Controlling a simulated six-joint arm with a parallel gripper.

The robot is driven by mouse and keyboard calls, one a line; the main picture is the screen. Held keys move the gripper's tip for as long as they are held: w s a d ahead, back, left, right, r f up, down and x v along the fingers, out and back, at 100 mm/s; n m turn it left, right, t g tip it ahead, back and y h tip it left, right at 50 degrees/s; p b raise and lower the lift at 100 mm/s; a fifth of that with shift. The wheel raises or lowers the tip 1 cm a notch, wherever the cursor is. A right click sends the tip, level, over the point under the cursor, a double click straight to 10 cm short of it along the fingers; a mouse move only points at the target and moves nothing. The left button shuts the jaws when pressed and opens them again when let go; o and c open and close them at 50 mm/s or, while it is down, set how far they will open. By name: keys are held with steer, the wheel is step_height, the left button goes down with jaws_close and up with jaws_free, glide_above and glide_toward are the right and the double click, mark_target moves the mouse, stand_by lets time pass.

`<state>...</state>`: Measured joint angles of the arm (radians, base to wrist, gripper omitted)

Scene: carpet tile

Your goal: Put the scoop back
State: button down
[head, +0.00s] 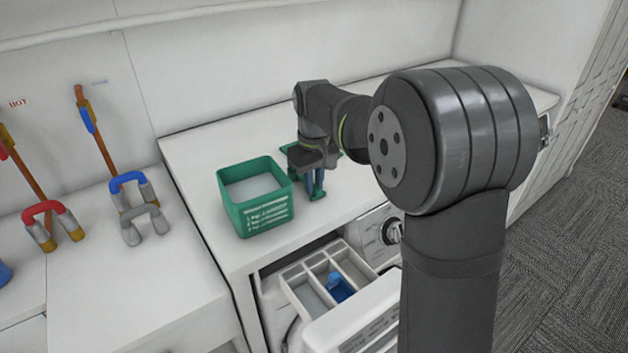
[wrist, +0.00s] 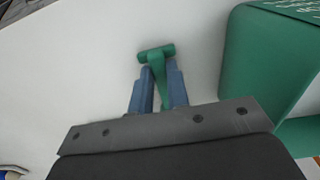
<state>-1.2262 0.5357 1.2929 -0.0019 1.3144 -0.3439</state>
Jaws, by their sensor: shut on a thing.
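My gripper (wrist: 160,75) is shut on the green scoop (wrist: 156,52). In the wrist view the scoop's T-shaped handle end sticks out past the two blue fingers, and its stem is between them. In the head view the scoop (head: 319,196) shows as a small green piece under my gripper (head: 314,183), just right of the green box. The scoop's bowl is hidden, and I cannot tell whether it touches the white top. The green box (head: 266,215) stands open on the washer top, with pale contents inside. Its side also shows in the wrist view (wrist: 250,75).
Below, the detergent drawer (head: 292,273) is pulled out, with a blue insert (head: 340,288) in one compartment. A flat green piece (head: 288,149) lies partly hidden behind my gripper. Pipes with red and blue handles (head: 127,180) stand at left. The white top (head: 200,150) behind the box is clear.

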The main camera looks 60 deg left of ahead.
steer(key=c, duration=1.4)
jaws_free()
step_height(320, 180, up, 12)
steer(key=shift+r, duration=0.15)
steer(key=shift+f, duration=4.35)
